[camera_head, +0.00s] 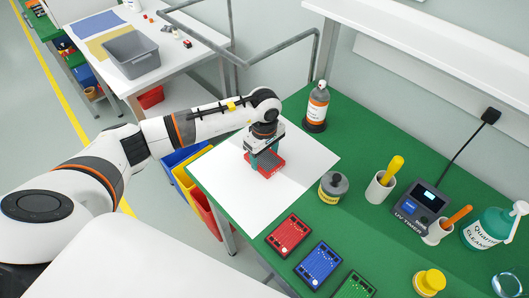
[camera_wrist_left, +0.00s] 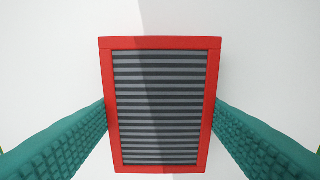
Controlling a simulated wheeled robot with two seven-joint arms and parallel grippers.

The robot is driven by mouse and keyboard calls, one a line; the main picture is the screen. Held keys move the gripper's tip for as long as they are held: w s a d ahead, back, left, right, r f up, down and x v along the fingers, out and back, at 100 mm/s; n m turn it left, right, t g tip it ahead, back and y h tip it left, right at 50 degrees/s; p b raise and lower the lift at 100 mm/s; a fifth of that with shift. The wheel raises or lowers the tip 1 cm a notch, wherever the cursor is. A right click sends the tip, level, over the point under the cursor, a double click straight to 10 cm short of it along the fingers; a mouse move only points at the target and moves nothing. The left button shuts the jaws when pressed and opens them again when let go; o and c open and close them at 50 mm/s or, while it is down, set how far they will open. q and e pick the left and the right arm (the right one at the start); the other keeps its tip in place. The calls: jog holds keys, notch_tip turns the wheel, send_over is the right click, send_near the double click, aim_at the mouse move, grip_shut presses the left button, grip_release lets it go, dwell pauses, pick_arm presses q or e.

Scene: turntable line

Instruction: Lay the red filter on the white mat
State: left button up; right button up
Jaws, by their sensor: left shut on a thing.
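The red filter (camera_head: 266,166) has a red frame around grey pleats. White surface fills the background there. I cannot tell whether the filter touches the mat or hangs just above it. My right gripper is not in view.
A spray bottle (camera_head: 316,106) stands behind the mat on the green bench. Coloured bins (camera_head: 185,165) are below the bench's left edge.

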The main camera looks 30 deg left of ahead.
aim_at(265, 158)
pick_arm(q)
jog(key=shift+f, duration=0.15)
jog(key=shift+f+b, duration=0.15)
jog(key=shift+b, duration=0.15)
jog(key=o, duration=1.1)
jog(key=shift+c, duration=0.2)
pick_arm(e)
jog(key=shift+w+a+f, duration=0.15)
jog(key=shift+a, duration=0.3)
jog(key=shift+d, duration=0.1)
pick_arm(q)
jog(key=shift+w+r, duration=0.1)
jog(key=shift+r, duration=0.3)
notch_tip(265, 158, up, 12)
jog(key=b, duration=0.2)
jog(key=shift+f+b, duration=0.15)
jog(key=shift+b, duration=0.15)
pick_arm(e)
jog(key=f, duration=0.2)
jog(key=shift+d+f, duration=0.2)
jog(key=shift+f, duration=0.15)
